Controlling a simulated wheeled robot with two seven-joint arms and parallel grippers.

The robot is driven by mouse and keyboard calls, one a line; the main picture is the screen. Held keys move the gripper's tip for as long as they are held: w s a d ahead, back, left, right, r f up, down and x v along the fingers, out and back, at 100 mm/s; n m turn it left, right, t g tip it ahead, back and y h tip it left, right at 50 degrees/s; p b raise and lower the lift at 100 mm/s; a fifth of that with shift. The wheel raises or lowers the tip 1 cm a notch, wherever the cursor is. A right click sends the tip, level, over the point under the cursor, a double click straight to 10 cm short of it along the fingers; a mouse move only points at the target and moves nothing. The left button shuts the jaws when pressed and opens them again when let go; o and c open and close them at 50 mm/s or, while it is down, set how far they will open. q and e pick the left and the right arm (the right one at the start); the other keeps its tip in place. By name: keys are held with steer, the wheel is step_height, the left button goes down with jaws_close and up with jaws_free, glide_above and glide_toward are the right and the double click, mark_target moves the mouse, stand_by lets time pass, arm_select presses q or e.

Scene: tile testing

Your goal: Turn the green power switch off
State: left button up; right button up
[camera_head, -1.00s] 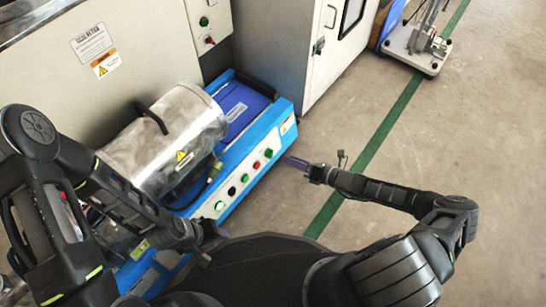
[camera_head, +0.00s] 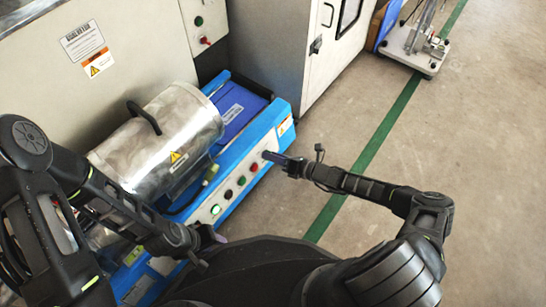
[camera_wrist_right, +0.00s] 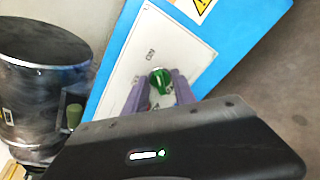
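The green power switch (camera_wrist_right: 159,81) is a round green knob with a raised ridge, on the white panel (camera_wrist_right: 143,63) of the blue machine, in the right wrist view. Small lettering is printed beside it. My right gripper (camera_wrist_right: 160,88) has its two purple fingers apart, one on each side of the knob. I cannot tell whether they touch it. In the head view my right gripper (camera_head: 270,156) is at the right end of the panel and hides the knob. My left gripper (camera_head: 218,238) hangs near my body at the lower middle, away from the switch, its opening unclear.
The panel also has a lit green-white button (camera_head: 215,210), a black button (camera_head: 228,194), a green button (camera_head: 241,181) and a red button (camera_head: 254,168). Open floor (camera_head: 440,150) lies to the right.

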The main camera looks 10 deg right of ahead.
jaws_close()
steer(key=shift+n, duration=0.4)
steer(key=n+p, duration=0.1)
steer(key=n, duration=0.4)
steer(key=n+h+p, duration=0.1)
steer(key=n, duration=0.4)
steer(key=n+t+p, duration=0.1)
steer(key=n+p, duration=0.1)
steer(key=n, duration=0.4)
steer(key=shift+s+a, duration=0.3)
stand_by(0.5)
jaws_free()
